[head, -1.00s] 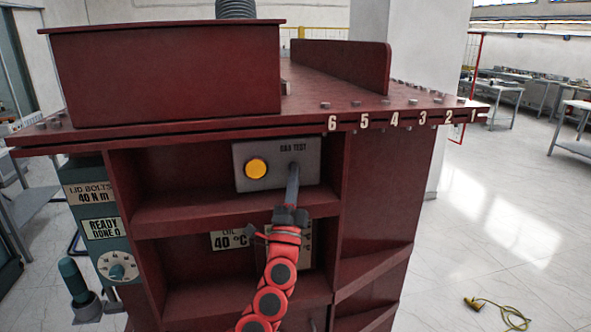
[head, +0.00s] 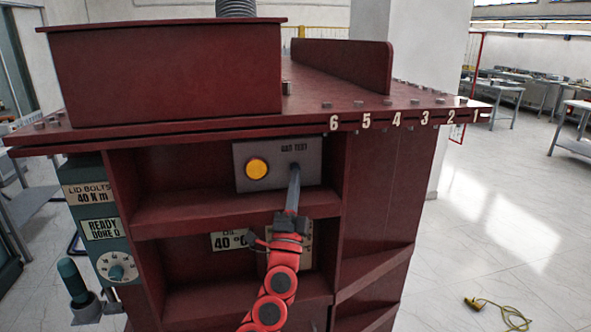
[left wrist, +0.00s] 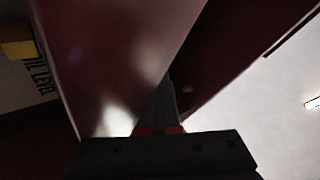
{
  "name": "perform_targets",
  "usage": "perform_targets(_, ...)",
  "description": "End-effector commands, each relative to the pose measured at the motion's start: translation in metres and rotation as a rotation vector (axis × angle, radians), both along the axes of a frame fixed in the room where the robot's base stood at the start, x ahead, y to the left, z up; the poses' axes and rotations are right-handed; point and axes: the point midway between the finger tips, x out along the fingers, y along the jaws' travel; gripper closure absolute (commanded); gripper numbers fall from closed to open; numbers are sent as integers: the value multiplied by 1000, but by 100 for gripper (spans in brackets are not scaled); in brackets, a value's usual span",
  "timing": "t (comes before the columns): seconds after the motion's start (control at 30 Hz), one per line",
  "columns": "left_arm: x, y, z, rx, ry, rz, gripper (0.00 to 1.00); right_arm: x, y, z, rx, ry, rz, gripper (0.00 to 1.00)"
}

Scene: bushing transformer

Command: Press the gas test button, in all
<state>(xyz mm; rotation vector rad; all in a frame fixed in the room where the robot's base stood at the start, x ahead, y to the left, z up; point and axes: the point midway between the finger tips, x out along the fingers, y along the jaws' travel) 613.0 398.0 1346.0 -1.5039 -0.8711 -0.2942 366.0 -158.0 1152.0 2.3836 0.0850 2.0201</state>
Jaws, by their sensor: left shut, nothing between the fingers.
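The grey gas test box (head: 308,152) sits in the upper bay of the dark red transformer. A round yellow button or lamp (head: 257,169) is on its left half, under no visible obstruction. My left gripper (head: 295,168) points up at the right half of the box, just below the GAS TEST lettering. Its fingers are shut and empty. They cover part of the box face, so anything behind the tip is hidden. I cannot tell whether the tip touches the box. In the left wrist view, the dark fingers (left wrist: 165,105) show against dark red panels. My right gripper is not in view.
A red shelf (head: 190,215) lies below the box. A 40 °C label (head: 228,241) is in the lower bay, partly behind my arm. A teal lid bolts unit (head: 100,225) stands at left. The numbered lid edge (head: 400,120) overhangs above. Floor at right is mostly open.

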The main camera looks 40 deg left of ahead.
Motion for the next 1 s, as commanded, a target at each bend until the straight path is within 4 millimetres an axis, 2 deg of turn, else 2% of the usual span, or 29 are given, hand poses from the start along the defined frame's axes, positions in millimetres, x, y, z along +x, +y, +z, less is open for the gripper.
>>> perform_targets(0.53, -30, -36, 0, 1, 2, -3, 100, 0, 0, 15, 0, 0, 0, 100)
perform_targets(1.0, -31, -38, 0, 1, 0, -1, 100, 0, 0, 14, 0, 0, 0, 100)
